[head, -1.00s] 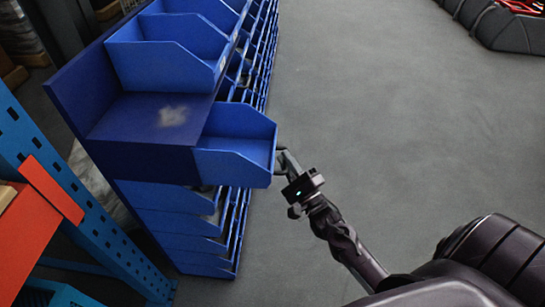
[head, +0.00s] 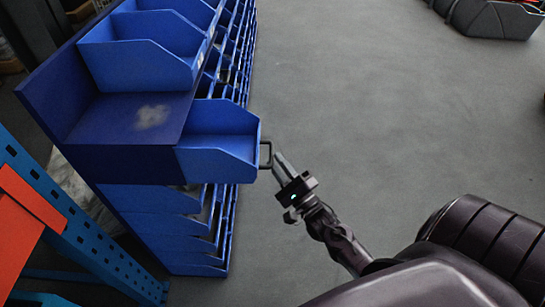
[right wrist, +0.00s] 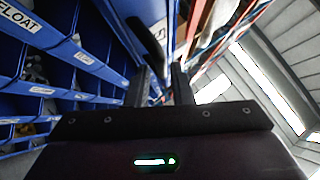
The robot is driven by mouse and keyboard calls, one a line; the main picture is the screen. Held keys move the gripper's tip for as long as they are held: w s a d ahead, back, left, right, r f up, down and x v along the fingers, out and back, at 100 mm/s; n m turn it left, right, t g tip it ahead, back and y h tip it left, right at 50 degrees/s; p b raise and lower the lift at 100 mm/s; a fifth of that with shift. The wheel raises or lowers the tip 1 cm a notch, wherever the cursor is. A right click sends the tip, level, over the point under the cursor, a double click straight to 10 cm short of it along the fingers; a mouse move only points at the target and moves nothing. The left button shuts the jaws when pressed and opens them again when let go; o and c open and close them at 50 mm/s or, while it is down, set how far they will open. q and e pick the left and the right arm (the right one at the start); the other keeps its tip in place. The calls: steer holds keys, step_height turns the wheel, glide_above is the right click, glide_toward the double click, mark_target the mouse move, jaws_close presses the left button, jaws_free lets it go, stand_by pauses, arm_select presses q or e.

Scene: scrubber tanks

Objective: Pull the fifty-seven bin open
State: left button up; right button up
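A blue bin (head: 219,148) sticks well out of the blue rack in the head view. Its open top shows it empty, and I cannot read a number on it. A dark handle (head: 266,155) stands on its front. My right gripper (head: 277,160) is just right of the handle and looks clear of it. In the right wrist view its two fingers (right wrist: 161,88) are apart with nothing held between them, and the dark handle (right wrist: 147,40) shows beyond the fingertips, up and left. My left gripper is not in view.
The blue rack (head: 125,118) holds more bins above and below. A label reading "FLOAT" (right wrist: 17,17) shows on it in the right wrist view. A blue and orange frame (head: 75,225) stands at left. Grey floor (head: 370,100) is open on the right.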

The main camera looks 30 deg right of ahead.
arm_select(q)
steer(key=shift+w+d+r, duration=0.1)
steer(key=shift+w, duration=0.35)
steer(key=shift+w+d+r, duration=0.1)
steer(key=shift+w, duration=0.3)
arm_select(e)
steer(key=v, duration=0.4)
steer(key=shift+s+f, duration=0.1)
steer(key=shift+s, duration=0.15)
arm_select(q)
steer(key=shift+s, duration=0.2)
